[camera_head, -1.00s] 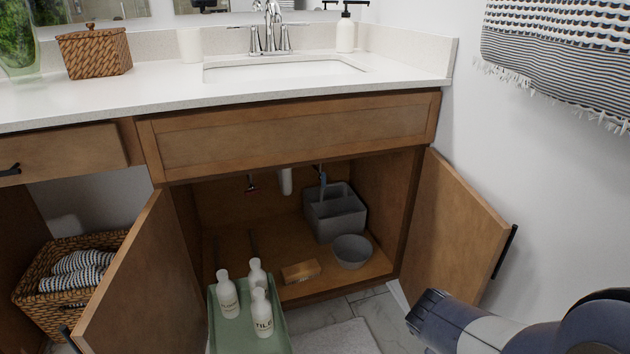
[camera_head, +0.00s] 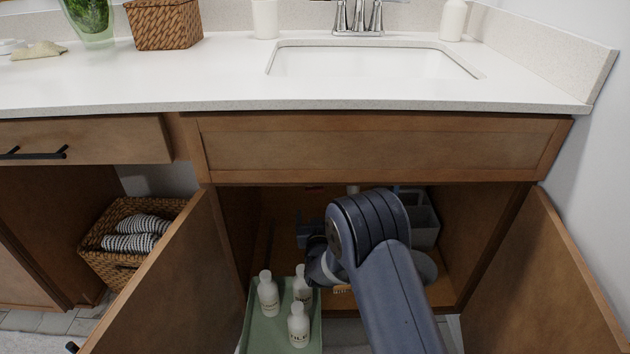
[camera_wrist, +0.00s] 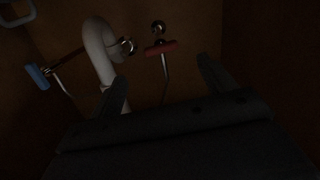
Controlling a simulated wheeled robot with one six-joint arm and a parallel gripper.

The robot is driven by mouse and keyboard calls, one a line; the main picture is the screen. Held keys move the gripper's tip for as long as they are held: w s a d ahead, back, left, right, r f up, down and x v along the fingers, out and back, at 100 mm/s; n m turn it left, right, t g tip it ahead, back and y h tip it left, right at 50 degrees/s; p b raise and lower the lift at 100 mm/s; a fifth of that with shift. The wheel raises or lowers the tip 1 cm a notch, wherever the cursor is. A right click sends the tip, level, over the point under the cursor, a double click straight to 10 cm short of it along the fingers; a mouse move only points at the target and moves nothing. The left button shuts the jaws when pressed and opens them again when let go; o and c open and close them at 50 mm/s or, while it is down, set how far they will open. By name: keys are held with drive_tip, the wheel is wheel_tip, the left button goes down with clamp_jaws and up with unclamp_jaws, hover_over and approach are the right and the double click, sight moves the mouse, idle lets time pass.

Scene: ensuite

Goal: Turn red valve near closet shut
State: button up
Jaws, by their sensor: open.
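A red valve handle (camera_wrist: 160,48) shows in the wrist view, on a thin metal supply line at the back wall inside the open sink cabinet. A small red spot under the cabinet's top edge in the head view looks like the same valve (camera_head: 314,187). My gripper (camera_wrist: 164,87) is open and empty, with one finger on each side of the picture's middle. The red handle lies beyond the fingertips, between their lines and apart from them. In the head view my arm reaches into the cabinet and hides much of its inside.
A white drain pipe (camera_wrist: 97,50) stands just left of the red valve, and a blue valve handle (camera_wrist: 38,77) is farther left. A green tray (camera_head: 262,326) with white bottles stands at the cabinet front. A grey caddy (camera_head: 424,222) and bowl (camera_head: 427,268) sit right of my arm.

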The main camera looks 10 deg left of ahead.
sight(314, 192)
drive_tip(key=shift+m+t, duration=0.3)
drive_tip(key=shift+t, duration=0.2)
drive_tip(key=shift+b+x, duration=1.9)
drive_tip(key=shift+x, duration=3.95)
drive_tip(key=shift+a+f, duration=0.15)
drive_tip(key=c, duration=1)
drive_tip(key=shift+m, duration=0.6)
drive_tip(key=o, duration=1)
